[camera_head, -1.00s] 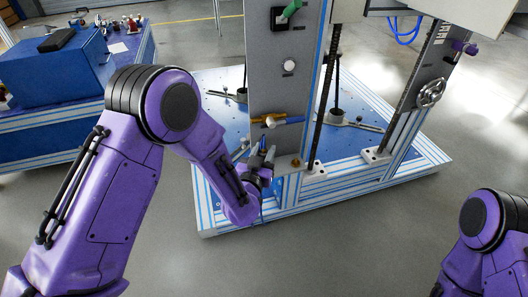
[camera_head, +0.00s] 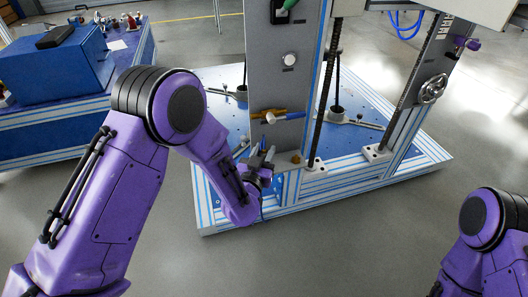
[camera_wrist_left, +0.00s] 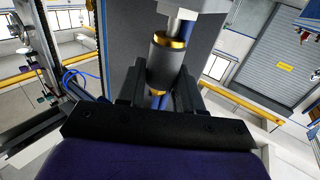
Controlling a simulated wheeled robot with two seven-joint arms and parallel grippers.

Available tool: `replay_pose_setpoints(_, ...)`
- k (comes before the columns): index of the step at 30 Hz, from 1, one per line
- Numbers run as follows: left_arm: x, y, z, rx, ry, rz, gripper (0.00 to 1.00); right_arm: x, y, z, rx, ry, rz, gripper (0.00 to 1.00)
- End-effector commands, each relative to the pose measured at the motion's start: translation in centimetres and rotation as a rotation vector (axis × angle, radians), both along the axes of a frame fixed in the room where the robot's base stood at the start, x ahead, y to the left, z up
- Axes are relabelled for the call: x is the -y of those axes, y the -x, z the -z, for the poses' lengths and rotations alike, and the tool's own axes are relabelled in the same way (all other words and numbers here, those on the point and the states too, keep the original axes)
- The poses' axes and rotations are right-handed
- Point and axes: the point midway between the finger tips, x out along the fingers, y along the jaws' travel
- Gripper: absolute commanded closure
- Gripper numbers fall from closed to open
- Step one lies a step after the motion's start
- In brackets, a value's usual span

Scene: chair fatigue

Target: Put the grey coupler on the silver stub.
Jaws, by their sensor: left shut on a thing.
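The grey coupler (camera_wrist_left: 164,66), a dark cylinder with gold bands, is held between the two fingers of my left gripper (camera_wrist_left: 160,88) in the left wrist view. The silver stub (camera_wrist_left: 181,22) is just above the coupler's upper gold rim, nearly in line with it. I cannot tell whether they touch or the stub's end is inside. In the head view my left gripper (camera_head: 263,162) is beside the lower edge of the grey panel; the coupler is hard to make out there. My right gripper is out of view.
The grey upright panel (camera_head: 273,85) carries a brass valve (camera_head: 270,117), a white knob (camera_head: 289,59) and a brass fitting (camera_head: 296,158). It stands on a blue-and-silver base (camera_head: 385,170). A blue bench (camera_head: 60,133) is at the left. The floor in front is clear.

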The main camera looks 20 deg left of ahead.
Motion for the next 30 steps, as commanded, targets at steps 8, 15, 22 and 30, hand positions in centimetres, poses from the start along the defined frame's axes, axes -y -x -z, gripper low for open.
replay_pose_setpoints(8, 0.0, 0.0, 0.8, 0.001, 0.0, 0.0, 0.97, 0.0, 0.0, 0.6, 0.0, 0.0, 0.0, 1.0)
replay_pose_setpoints(15, 0.0, 0.0, 1.4, 0.001, 0.0, 0.0, 0.97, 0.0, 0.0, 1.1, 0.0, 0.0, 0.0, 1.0)
replay_pose_setpoints(22, 0.0, 0.0, 1.4, 0.001, 0.001, -0.001, 0.35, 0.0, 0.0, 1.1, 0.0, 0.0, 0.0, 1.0)
replay_pose_setpoints(30, 0.0, 0.3, 1.4, 0.0, 0.0, 0.0, 0.35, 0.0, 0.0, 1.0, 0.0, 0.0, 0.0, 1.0)
